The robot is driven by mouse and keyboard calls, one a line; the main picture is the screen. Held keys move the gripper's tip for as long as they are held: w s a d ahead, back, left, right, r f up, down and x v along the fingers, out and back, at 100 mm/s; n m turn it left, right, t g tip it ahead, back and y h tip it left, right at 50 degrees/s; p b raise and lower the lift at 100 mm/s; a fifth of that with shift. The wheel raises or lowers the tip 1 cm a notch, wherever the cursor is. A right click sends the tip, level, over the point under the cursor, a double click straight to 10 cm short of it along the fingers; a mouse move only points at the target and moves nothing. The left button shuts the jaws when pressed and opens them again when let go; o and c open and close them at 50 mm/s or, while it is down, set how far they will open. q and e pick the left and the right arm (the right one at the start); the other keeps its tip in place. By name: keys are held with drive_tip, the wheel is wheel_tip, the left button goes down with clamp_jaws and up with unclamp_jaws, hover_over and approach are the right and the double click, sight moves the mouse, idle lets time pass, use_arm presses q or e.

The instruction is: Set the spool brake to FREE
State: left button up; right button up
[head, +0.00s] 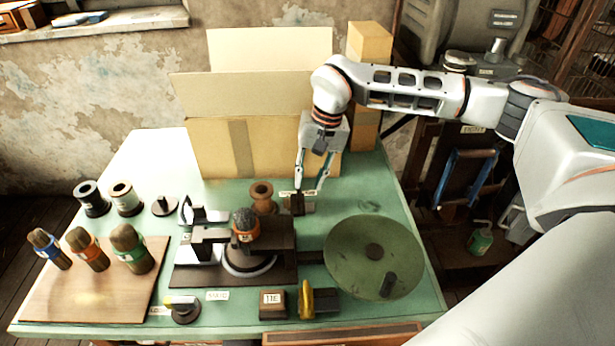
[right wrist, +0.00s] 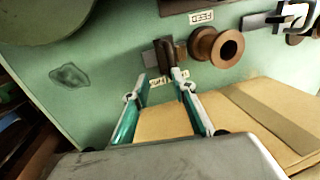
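The spool brake is a small dark brown lever (head: 298,204) on a flat grey plate (head: 310,208), right of the brown spool (head: 262,197). In the right wrist view the lever (right wrist: 167,60) stands beside the spool (right wrist: 215,46). My right gripper (head: 309,188) reaches down from behind, its fingertips apart at the lever. In the right wrist view its right fingertip overlaps the lever's edge; contact cannot be told. A white label (right wrist: 162,82) lies between the fingers, partly hidden, so its word is unreadable. My left gripper is not in view.
Cardboard boxes (head: 210,145) stand behind. A FEED label (right wrist: 201,17) shows in the wrist view.

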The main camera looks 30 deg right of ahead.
wheel_tip(320, 180, up, 9)
drive_tip(key=d+p, duration=0.1)
drive_tip(key=p, duration=0.2)
drive_tip(key=shift+s+d, duration=0.3)
drive_tip(key=shift+s, duration=0.05)
idle(0.8)
idle(0.4)
wheel_tip(320, 180, up, 12)
drive_tip(key=s+d, duration=0.1)
drive_tip(key=d, duration=0.1)
drive_tip(key=shift+f, duration=0.2)
idle(0.6)
